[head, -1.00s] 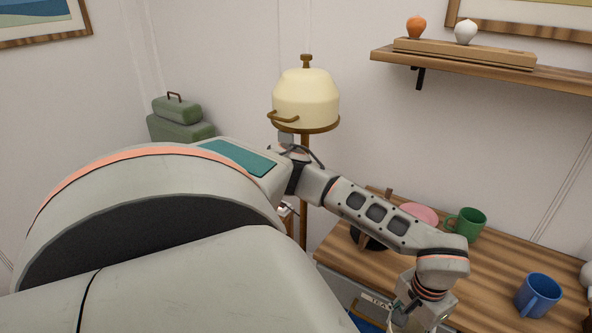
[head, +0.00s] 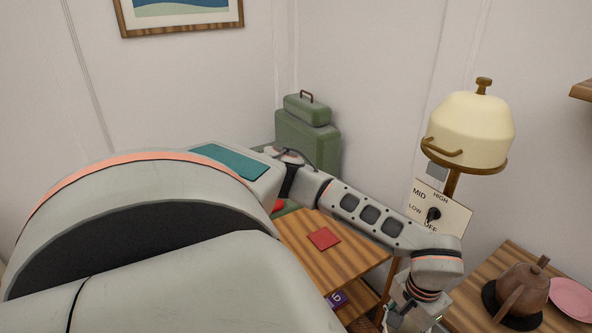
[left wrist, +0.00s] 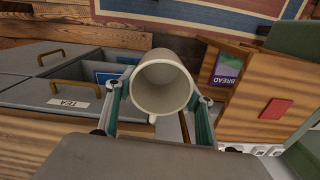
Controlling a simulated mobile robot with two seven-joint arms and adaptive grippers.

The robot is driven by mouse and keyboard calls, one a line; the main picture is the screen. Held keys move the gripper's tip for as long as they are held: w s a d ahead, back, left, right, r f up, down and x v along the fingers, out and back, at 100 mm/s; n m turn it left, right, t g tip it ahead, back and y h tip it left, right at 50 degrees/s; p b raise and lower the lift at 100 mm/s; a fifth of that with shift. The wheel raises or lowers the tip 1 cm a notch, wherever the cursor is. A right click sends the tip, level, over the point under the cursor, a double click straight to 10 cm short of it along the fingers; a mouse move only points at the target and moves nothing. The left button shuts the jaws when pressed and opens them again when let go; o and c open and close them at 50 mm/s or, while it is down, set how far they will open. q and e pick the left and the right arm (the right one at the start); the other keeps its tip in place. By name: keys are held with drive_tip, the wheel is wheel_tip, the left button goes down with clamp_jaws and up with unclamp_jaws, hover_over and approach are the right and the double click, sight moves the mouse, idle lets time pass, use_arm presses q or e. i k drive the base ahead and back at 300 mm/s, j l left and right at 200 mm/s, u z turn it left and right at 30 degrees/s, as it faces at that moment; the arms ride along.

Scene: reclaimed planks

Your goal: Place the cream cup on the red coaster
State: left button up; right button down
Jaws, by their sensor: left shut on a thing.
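The cream cup (left wrist: 161,85) is in the left wrist view, between the two fingers of my left gripper (left wrist: 160,100), which is shut on it. I look into its open mouth, and it looks empty. In the head view my left gripper (head: 408,312) is at the bottom edge, and I cannot make out the cup there. The red coaster (head: 324,239) lies bare on a small wooden table (head: 350,258), left of my left gripper. It also shows at the right of the left wrist view (left wrist: 275,109). The cup is apart from it. My right gripper is not in view.
A brown teapot (head: 522,290) and pink plate (head: 573,298) stand on a counter (head: 463,312) at right. Green cases (head: 308,135) stand behind the small table. Drawers (left wrist: 60,85) show in the left wrist view.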

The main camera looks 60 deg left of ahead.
sight(320, 239)
drive_tip(key=j+u, duration=0.2)
drive_tip(key=j, duration=0.2)
drive_tip(key=i+j+u, duration=0.2)
drive_tip(key=j, duration=0.15)
drive_tip(key=i+j, duration=0.1)
drive_tip(key=j, duration=0.4)
drive_tip(key=i+j+u, duration=0.1)
drive_tip(key=j, duration=0.4)
drive_tip(key=i+j, duration=0.1)
drive_tip(key=j, duration=0.4)
